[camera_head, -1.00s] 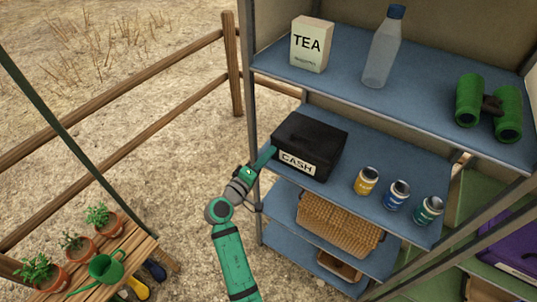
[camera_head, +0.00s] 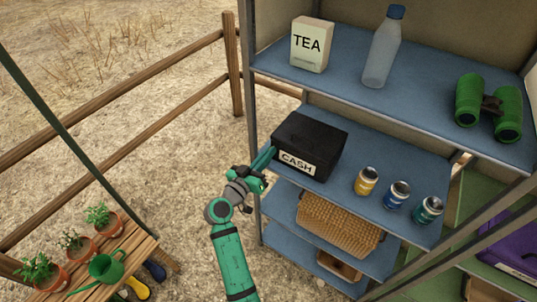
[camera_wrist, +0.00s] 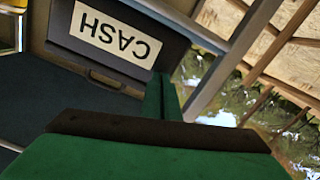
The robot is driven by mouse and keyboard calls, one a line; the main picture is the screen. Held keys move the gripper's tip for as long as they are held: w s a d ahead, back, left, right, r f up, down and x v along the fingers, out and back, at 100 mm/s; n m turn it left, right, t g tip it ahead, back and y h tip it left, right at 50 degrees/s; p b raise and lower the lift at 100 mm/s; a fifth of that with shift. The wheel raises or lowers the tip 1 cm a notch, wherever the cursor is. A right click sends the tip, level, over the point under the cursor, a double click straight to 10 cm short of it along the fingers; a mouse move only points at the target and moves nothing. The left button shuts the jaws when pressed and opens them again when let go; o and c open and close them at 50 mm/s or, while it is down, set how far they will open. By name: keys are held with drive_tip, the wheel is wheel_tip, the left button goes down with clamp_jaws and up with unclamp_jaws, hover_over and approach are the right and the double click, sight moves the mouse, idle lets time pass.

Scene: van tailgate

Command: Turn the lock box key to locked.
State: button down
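The lock box is a black box (camera_head: 311,145) with a white CASH label, on the middle blue shelf in the head view. In the wrist view the box (camera_wrist: 150,58) appears upside down, with its label at upper left. My gripper (camera_head: 267,158) is at the front left corner of the box, left of the label. In the wrist view my green fingers (camera_wrist: 161,97) overlap in a narrow upright strip reaching the box's front. I cannot tell whether they are apart or closed. The key is not visible; my fingers may hide it.
Yellow (camera_head: 366,181), blue (camera_head: 397,194) and green cans (camera_head: 428,210) stand right of the box. A grey shelf post (camera_head: 251,110) rises close to the left of my gripper. The upper shelf (camera_head: 345,75) overhangs behind, with a tea carton (camera_head: 312,45) and bottle (camera_head: 382,50).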

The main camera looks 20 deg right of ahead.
drive_tip(key=m, duration=0.3)
drive_tip(key=shift+w+a+m, duration=0.1)
drive_tip(key=shift+m, duration=0.3)
drive_tip(key=shift+w+a, duration=0.1)
drive_tip(key=shift+a, duration=0.1)
drive_tip(key=c, duration=2)
unclamp_jaws()
drive_tip(key=shift+d, duration=0.25)
drive_tip(key=shift+s, duration=0.2)
